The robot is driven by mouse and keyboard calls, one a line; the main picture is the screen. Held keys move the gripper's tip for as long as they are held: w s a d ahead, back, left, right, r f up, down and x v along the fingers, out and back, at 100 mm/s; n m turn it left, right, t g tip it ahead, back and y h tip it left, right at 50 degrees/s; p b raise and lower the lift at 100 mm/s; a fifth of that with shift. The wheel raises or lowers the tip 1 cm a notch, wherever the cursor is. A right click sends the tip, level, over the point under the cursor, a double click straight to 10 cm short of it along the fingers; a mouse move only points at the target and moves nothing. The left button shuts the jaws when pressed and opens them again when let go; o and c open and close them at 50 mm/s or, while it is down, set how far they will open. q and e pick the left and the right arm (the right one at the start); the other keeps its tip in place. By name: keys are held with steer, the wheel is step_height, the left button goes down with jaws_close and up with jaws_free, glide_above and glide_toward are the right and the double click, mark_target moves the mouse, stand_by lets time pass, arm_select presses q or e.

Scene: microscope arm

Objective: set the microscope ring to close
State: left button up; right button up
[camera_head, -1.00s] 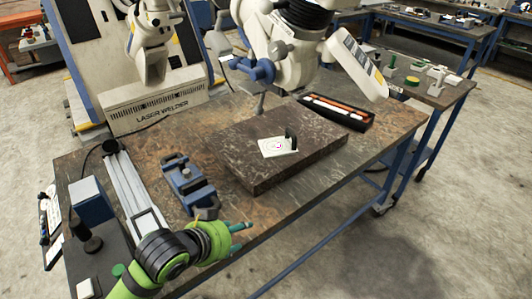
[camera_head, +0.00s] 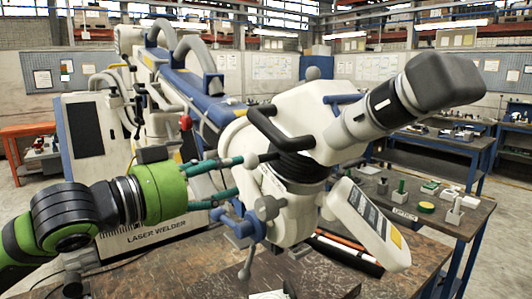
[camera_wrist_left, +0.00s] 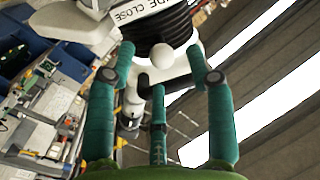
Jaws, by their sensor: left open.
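The microscope (camera_head: 300,110) is a white head with a black eyepiece, on a large arm over the bench. Its ring (camera_head: 293,166) is black and ribbed, under the head; in the left wrist view the ring (camera_wrist_left: 162,22) fills the top, with a white label reading "DE CLOSE", cut off at its left. My left gripper (camera_head: 232,178) is open, its green fingers pointing right at the ring's left side. In the left wrist view the fingertips (camera_wrist_left: 160,62) are spread below and beside the ring, with nothing clearly held. Contact with the ring cannot be told. My right gripper is out of view.
A black handle (camera_head: 275,132) juts from the head above the fingers. A grey knob (camera_head: 266,208) and blue clamp parts (camera_head: 250,226) sit just below them. A tilted control panel (camera_head: 368,220) hangs at the right. The laser welder (camera_head: 95,135) stands behind my left arm.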

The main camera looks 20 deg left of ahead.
mark_target(251, 160)
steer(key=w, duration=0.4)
arm_select(q)
steer(key=shift+w+d+r+p, duration=0.1)
steer(key=shift+d+r+p, duration=0.6)
steer(key=shift+r+p, duration=0.25)
steer(key=x, duration=0.1)
steer(key=p+x, duration=0.1)
steer(key=x, duration=0.2)
steer(key=shift+w+f, duration=0.25)
steer(key=shift+w, duration=0.2)
steer(key=c, duration=0.8)
jaws_close()
steer(key=shift+d+t, duration=0.1)
steer(key=shift+t, duration=0.2)
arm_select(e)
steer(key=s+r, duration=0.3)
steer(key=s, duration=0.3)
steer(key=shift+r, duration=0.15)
